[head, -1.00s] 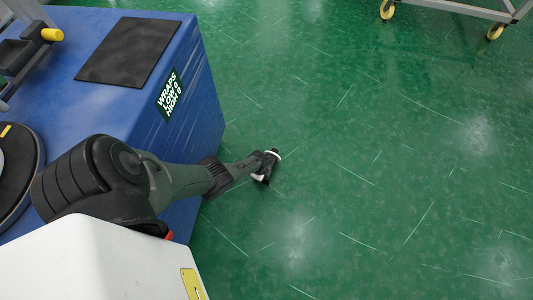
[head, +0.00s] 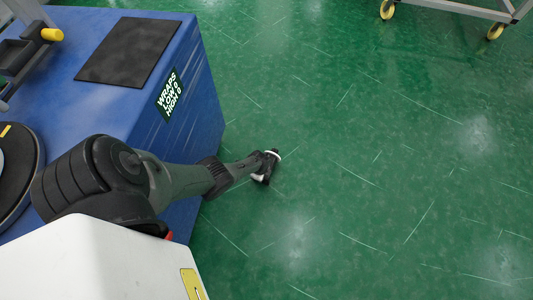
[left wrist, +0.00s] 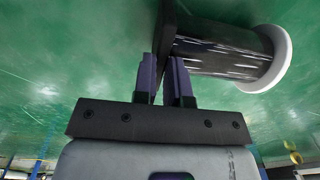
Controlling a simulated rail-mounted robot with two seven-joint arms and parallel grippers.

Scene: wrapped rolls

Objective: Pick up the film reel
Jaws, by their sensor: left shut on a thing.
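The film reel (left wrist: 225,52) fills the upper right of the left wrist view. It has a dark, glossy wound body, a white round flange at its right end and a black part at its left end. My left gripper (left wrist: 163,72) is shut on that black end, with the purple-grey fingers on either side of it. In the head view the left gripper (head: 268,160) is small, out past the blue machine's side, with green floor behind it. The reel there is mostly hidden, with only a little dark and white showing. My right gripper is in neither view.
The blue wrapping machine (head: 205,95) stands at the left, with a black mat (head: 130,50) on top and a dark turntable (head: 30,165) at the left edge. A wheeled cart (head: 450,8) is at the top right. The green floor between is clear.

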